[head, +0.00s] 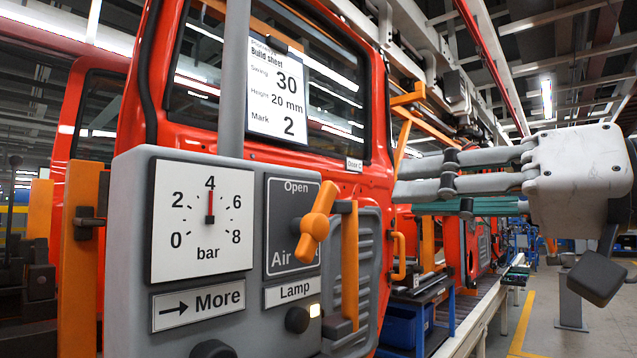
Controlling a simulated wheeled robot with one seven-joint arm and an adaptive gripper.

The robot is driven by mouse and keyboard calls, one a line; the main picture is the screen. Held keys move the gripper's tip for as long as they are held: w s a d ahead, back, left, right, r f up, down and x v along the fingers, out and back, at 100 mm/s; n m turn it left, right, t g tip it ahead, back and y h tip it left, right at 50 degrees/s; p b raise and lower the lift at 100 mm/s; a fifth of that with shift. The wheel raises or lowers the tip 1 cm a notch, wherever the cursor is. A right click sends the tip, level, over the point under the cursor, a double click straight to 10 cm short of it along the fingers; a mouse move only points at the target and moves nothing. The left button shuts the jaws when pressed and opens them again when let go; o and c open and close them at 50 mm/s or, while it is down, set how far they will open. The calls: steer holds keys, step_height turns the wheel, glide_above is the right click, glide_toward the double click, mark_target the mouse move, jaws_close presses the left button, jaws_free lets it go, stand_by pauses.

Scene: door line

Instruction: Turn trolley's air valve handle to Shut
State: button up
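The air valve handle (316,219) is an orange lever on the dark "Air" plate (279,222) of the grey trolley box (133,240). It is tilted, upper end leaning right, close to the word "Open" at the plate's top. No "Shut" marking is readable; the handle and an orange upright cover part of the plate's right side. My gripper (398,180) is at the right, its pale grey fingers pointing left. It appears clear of the handle, with nothing visibly held. The fingers lie close together from this angle, and their opening is not clear.
A gauge (203,222) reads about 4 bar. An orange upright grip (350,262) stands just right of the handle. Below are a "Lamp" label (292,291), a dark knob (297,319) and a "More" sign (211,305). A red door (377,130) with a build sheet (276,88) stands behind.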

mark_target(331, 199)
steer(key=p+x, duration=0.1)
steer(key=x, duration=1.2)
steer(key=shift+w, duration=0.1)
jaws_close()
